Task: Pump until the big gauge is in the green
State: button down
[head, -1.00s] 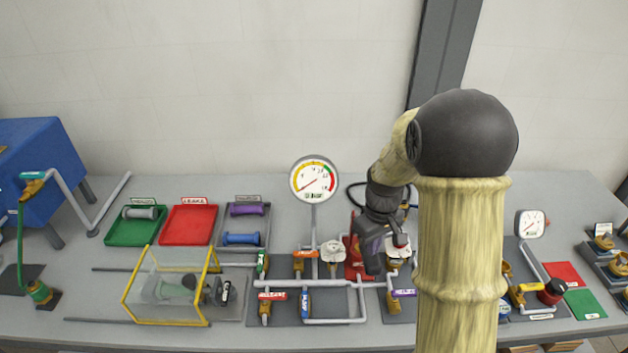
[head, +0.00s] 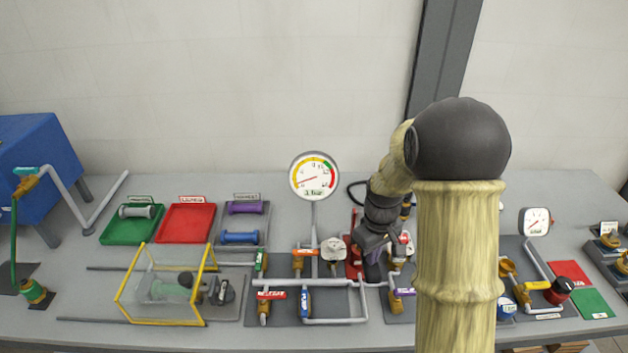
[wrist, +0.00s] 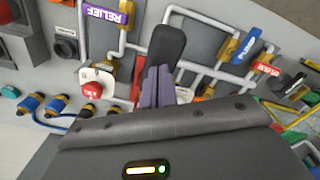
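The big gauge (head: 314,177) stands upright on a pipe behind the middle of the skid. Its face has a yellow arc at left, green at upper right and red at right; the needle points left and slightly down, outside the green. The red hand pump (head: 352,262) is right of the gauge pipe, mostly hidden by my arm. My gripper (head: 370,250) is low over the pump. In the wrist view my gripper's purple-grey fingers (wrist: 160,85) are closed about a black handle (wrist: 167,45), which appears to be the pump's.
Pipes and coloured valve levers crowd close to my gripper, including the purple RELIEF lever (wrist: 106,13) and blue PUMP lever (wrist: 246,45). A white fitting with a red part (wrist: 92,88) is nearby. A smaller gauge (head: 535,221) stands at right.

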jog(key=shift+f+b, duration=1.25)
jog(key=shift+f, duration=0.8)
notch_tip(320, 180, up, 9)
jog(key=p, duration=0.7)
jog(key=shift+r+p, duration=0.1)
jog(key=shift+p, duration=0.2)
jog(key=shift+f+b, duration=3.1)
jog(key=shift+f, duration=1.5)
jog(key=shift+w+r, duration=0.1)
jog(key=shift+r, duration=0.05)
notch_tip(320, 180, up, 9)
jog(key=p, duration=0.7)
jog(key=shift+f, duration=0.2)
